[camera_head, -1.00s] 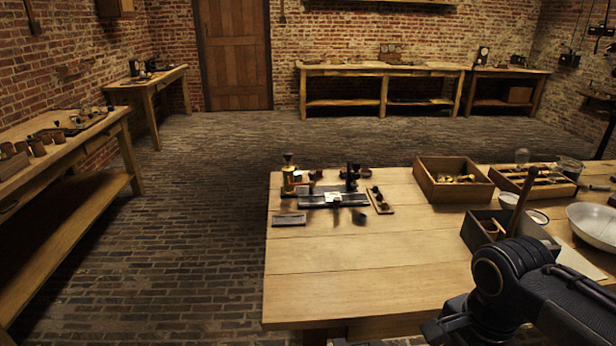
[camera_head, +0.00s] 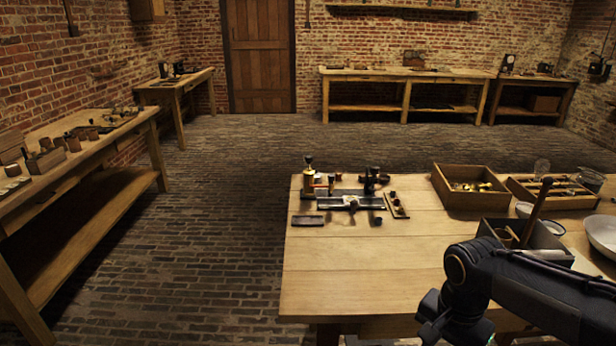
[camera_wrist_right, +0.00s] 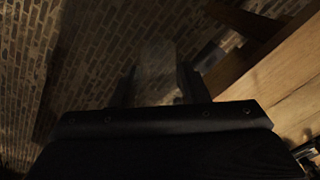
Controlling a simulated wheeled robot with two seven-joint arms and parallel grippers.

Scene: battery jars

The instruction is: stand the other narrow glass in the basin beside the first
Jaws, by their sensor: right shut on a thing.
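My right gripper (camera_wrist_right: 157,80) is shut on a pale, see-through narrow glass (camera_wrist_right: 158,60) in the right wrist view. The glass stands between the two dark fingers, over the dark brick floor beside a table edge. In the head view only my right arm shows clearly at the lower right; the held glass cannot be made out there. A white basin (camera_head: 604,234) is on the table at the right edge of the head view, partly cut off. Its inside is only partly seen, and I cannot make out a glass in it. My left gripper is not in view.
The wooden table (camera_head: 340,275) has a clear front left. A metal instrument (camera_head: 350,203) stands at its back left. A wooden box (camera_head: 470,186), a divided tray (camera_head: 520,190), a dark box (camera_head: 498,230) and a clear jar (camera_head: 541,168) crowd the right.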

